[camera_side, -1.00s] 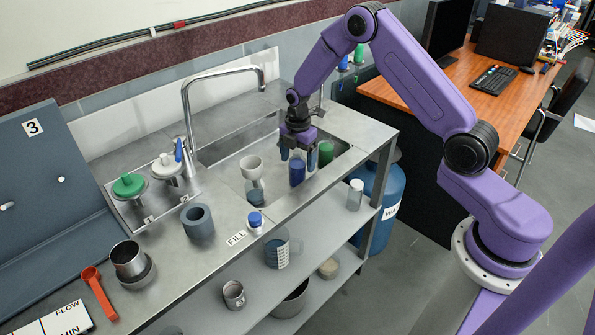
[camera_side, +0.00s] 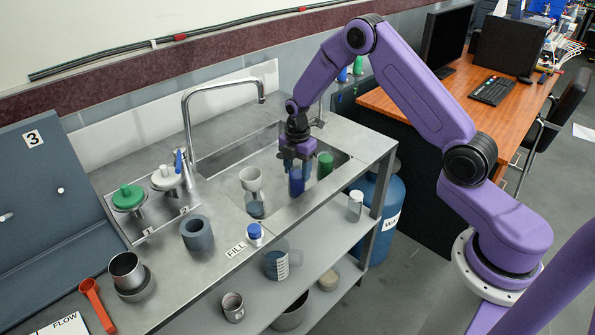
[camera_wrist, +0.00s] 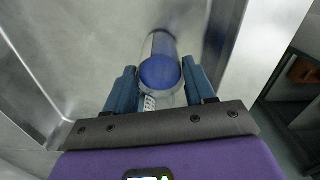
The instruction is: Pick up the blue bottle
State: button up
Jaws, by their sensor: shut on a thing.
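The blue bottle (camera_side: 296,183) stands upright in the sink basin in the side view. My gripper (camera_side: 297,167) comes down over it from above, with one finger on each side of its upper part. In the wrist view the round blue top of the bottle (camera_wrist: 160,73) sits between the two teal fingers of my gripper (camera_wrist: 162,85). The gripper is shut on the bottle. I see no clear gap under the bottle; its base is hard to make out.
A green bottle (camera_side: 325,165) stands close by on the right. A white funnel (camera_side: 250,179) on a glass vessel is to the left. The tall faucet (camera_side: 187,125) arches behind. The sink's front rim (camera_side: 310,200) runs close in front of the bottle.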

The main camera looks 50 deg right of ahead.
notch_tip(320, 180, up, 21)
jog(key=w+a+m, duration=0.3)
jog(key=a+m, duration=0.8)
jog(key=m, duration=0.3)
jog(key=w+a+m, duration=0.4)
jog(key=a+m, duration=0.6)
jog(key=m, duration=0.3)
notch_tip(320, 180, down, 11)
jog(key=shift+s+a, duration=0.15)
jog(key=shift+a, duration=0.05)
dwell(1.8)
jog(key=shift+d, duration=0.15)
